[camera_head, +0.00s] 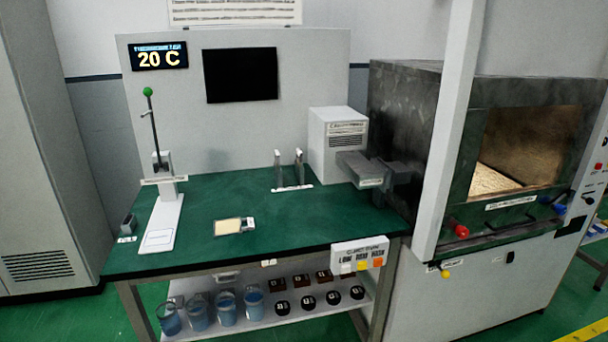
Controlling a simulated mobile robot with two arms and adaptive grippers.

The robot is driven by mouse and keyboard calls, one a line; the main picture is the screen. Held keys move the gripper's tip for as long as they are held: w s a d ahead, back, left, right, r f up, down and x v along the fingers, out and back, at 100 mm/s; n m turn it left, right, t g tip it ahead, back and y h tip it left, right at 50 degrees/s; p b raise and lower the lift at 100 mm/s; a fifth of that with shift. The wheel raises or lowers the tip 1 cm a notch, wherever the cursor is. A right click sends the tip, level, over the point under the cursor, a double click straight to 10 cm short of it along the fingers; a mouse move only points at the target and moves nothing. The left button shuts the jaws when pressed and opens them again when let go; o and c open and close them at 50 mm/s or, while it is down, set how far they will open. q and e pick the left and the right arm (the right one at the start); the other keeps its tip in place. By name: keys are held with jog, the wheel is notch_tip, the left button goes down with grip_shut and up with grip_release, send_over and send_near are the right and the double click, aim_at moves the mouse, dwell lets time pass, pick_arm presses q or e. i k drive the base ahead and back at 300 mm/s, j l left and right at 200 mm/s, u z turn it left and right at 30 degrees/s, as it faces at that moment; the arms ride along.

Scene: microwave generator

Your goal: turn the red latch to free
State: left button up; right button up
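A red knob (462,231), which looks like the red latch, sits on the front of the dark furnace-like box (405,100), at the lower left below its opening. Its exact turn position is too small to tell. A small red button (599,166) also shows on the panel at the far right edge. Neither of my grippers is in view, and nothing touches the red knob.
A white post (450,130) stands just left of the red knob. A blue knob (560,208) and a yellow knob (445,273) are nearby. The green table (290,215) at left carries a green-knobbed lever (148,92); beakers stand on the shelf below.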

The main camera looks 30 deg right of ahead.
aim_at(453, 225)
jog(key=z, duration=1.95)
